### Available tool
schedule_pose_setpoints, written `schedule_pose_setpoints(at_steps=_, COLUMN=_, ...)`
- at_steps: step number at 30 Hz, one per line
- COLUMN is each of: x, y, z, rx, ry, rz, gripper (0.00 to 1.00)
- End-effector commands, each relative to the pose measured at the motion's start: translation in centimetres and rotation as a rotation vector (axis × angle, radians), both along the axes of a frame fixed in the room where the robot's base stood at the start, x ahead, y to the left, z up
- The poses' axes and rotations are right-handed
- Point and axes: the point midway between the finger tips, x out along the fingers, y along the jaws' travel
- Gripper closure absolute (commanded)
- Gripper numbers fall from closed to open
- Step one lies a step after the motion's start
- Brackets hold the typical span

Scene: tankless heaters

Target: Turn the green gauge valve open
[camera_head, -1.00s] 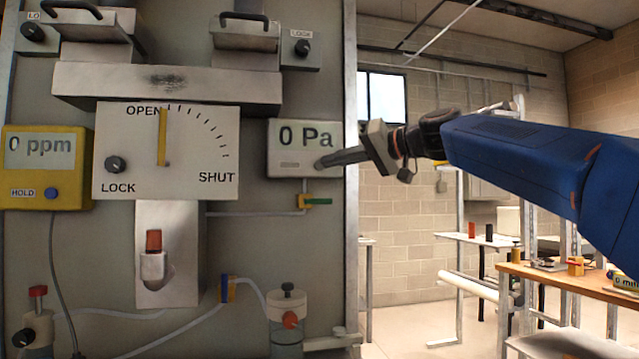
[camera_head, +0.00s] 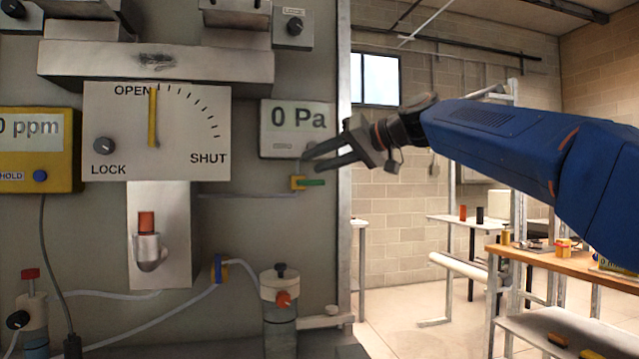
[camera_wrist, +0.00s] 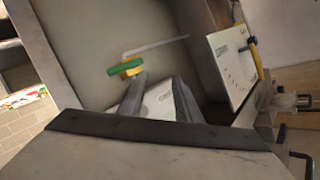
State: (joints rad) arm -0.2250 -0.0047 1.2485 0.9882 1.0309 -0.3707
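The green gauge valve (camera_head: 312,183) has a green lever on a small yellow body, on the panel just below the 0 Pa gauge (camera_head: 298,118). The lever points right, roughly level. My gripper (camera_head: 311,161) is at the gauge's lower right, with its two fingers apart and nothing between them. Its tips appear just above the lever in the head view; I cannot tell the depth gap. In the wrist view the green lever (camera_wrist: 127,68) lies beyond the tip of the left finger, with a thin tube running from the valve.
Left on the panel is a white OPEN/SHUT dial (camera_head: 190,145) with a yellow pointer at OPEN. A yellow ppm meter (camera_head: 40,178) is at far left. A capped bottle (camera_head: 279,310) and a blue-yellow tube clip (camera_head: 218,268) are below. Open floor lies right of the panel.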

Motion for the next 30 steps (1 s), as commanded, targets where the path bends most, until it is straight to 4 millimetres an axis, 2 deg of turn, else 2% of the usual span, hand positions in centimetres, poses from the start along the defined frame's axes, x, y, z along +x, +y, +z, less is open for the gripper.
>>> schedule_pose_setpoints(at_steps=3, x=0.0, y=1.7, z=-5.0, rx=-0.169, ry=0.028, rz=0.013, gripper=0.69)
schedule_pose_setpoints(at_steps=9, x=-0.1, y=2.5, z=-12.8, rx=-0.478, ry=0.058, rz=0.009, gripper=0.69)
schedule_pose_setpoints(at_steps=15, x=-0.1, y=1.8, z=-18.7, rx=-0.783, ry=0.053, rz=-0.020, gripper=0.69)
schedule_pose_setpoints(at_steps=18, x=0.0, y=1.2, z=-20.7, rx=-0.933, ry=0.037, rz=-0.045, gripper=0.69)
schedule_pose_setpoints(at_steps=22, x=0.3, y=0.2, z=-22.3, rx=-1.123, ry=-0.001, rz=-0.089, gripper=0.69)
schedule_pose_setpoints(at_steps=26, x=0.7, y=-0.6, z=-22.8, rx=-1.305, ry=-0.059, rz=-0.150, gripper=0.69)
schedule_pose_setpoints(at_steps=30, x=1.1, y=-0.9, z=-22.1, rx=-1.487, ry=-0.146, rz=-0.229, gripper=0.69)
